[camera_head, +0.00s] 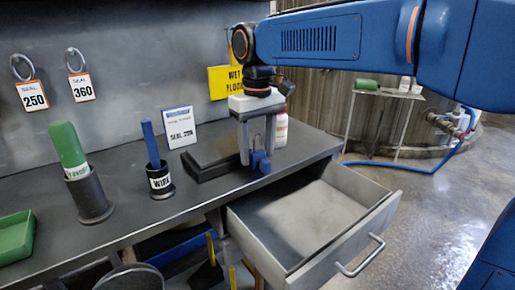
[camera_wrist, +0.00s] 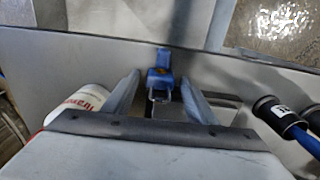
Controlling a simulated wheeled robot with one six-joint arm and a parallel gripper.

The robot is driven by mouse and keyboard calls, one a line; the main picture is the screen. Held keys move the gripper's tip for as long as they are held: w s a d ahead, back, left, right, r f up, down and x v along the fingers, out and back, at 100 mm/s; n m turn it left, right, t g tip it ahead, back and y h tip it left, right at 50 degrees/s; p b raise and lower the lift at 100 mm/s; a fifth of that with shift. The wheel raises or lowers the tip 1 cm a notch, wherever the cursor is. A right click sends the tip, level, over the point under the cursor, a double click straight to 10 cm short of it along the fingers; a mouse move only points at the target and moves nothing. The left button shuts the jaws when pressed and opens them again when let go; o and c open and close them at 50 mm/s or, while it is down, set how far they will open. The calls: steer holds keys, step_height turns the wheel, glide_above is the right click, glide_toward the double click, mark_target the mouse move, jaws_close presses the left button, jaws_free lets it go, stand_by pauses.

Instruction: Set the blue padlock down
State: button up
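The blue padlock (camera_head: 260,163) is between the fingertips of my gripper (camera_head: 257,156), low over the front edge of the dark grey bench (camera_head: 125,207). In the wrist view the padlock (camera_wrist: 160,77) has its blue body toward the tips and its shackle toward the palm. Whether the padlock's underside touches the bench is not clear.
An open, empty-looking drawer (camera_head: 377,222) juts out right of the padlock.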

steer(key=shift+r, duration=0.1)
step_height(320, 180, up, 12)
steer(key=shift+r, duration=0.1)
stand_by(0.7)
